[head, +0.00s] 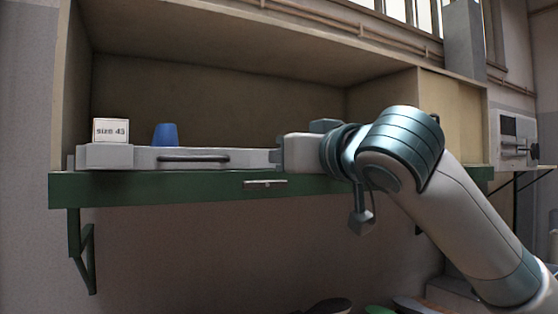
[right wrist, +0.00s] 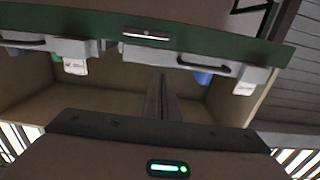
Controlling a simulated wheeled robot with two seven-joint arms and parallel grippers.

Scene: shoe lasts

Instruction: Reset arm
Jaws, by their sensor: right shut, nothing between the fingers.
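My right gripper (head: 279,156) reaches in from the right, in front of the cabinet at about the height of the green shelf edge. Its fingers also show in the right wrist view (right wrist: 162,100); they are shut together with nothing between them. A grey tray-like box (head: 215,154) with a dark handle (head: 194,158) lies on the shelf, left of my gripper. I cannot tell whether gripper and box touch. A blue object (head: 165,134) stands behind the box front, beside a white "size 45" card (head: 111,130). My left gripper is not in view.
The green shelf edge (head: 150,187) bears a small metal handle (head: 265,183). The right wrist view, upside down, shows another white label (right wrist: 75,66) and a bit of green (right wrist: 57,57). A grey box (head: 514,138) is at the far right. Dark and green items lie below.

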